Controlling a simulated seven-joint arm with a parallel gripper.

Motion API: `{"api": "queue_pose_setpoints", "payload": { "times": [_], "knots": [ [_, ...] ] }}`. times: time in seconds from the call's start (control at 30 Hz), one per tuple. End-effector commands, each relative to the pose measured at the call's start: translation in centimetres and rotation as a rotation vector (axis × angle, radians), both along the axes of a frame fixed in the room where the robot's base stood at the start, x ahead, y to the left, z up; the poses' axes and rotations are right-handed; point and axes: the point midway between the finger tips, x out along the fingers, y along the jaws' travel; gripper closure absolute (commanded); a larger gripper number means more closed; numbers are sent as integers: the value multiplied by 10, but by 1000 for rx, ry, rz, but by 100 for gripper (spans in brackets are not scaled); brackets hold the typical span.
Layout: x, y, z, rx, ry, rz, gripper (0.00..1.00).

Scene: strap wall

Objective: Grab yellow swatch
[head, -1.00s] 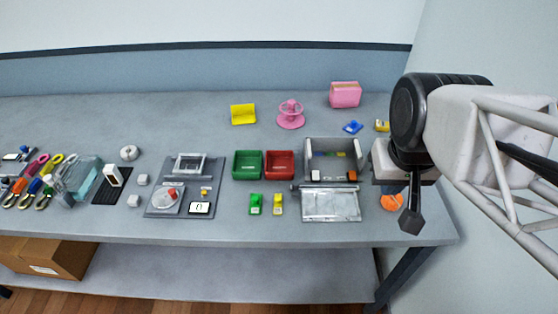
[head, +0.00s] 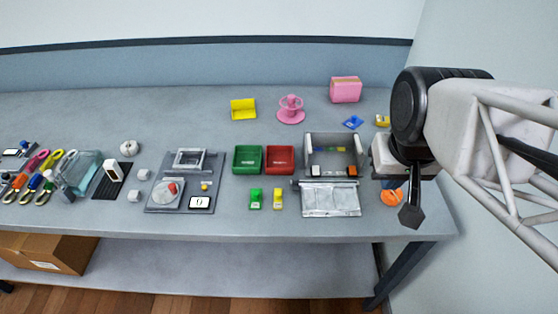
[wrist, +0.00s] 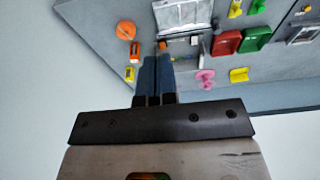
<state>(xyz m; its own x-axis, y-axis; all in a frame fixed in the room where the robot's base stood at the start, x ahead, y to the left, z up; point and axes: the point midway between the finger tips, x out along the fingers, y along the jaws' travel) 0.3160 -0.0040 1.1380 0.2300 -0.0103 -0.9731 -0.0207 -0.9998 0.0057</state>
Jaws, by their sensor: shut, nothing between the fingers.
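I cannot tell for sure which yellow thing is the swatch. A small yellow piece (head: 278,199) stands at the front beside a green one (head: 256,199). A folded yellow holder (head: 243,109) stands at the back; it also shows in the wrist view (wrist: 239,75). Another small yellow item (head: 382,120) lies at the back right, partly near my arm. My gripper (wrist: 158,62) is shut and empty, its two dark fingers together. It hangs at the right end of the table, apart from all these yellow things.
A green bin (head: 247,160) and a red bin (head: 280,160) stand mid-table. A grey open box (head: 334,143) with a silver flap (head: 331,200) is to their right. A pink stand (head: 291,110) and a pink block (head: 345,89) stand behind. An orange ball (wrist: 126,30) lies near my gripper.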

Motion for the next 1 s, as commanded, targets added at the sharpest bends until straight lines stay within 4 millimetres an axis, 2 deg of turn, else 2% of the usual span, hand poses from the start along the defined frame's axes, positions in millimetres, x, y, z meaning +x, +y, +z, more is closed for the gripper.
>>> {"api": "queue_pose_setpoints", "payload": {
  "times": [0.03,0.3,0.37,0.77,1.0],
  "knots": [
    [0,0,0,0,0,0,100],
    [0,0,0,0,0,0,59],
    [0,0,0,0,0,0,51],
    [1,1,-2,-14,6,19,51],
    [5,4,-17,-110,50,153,51]
  ]
}}
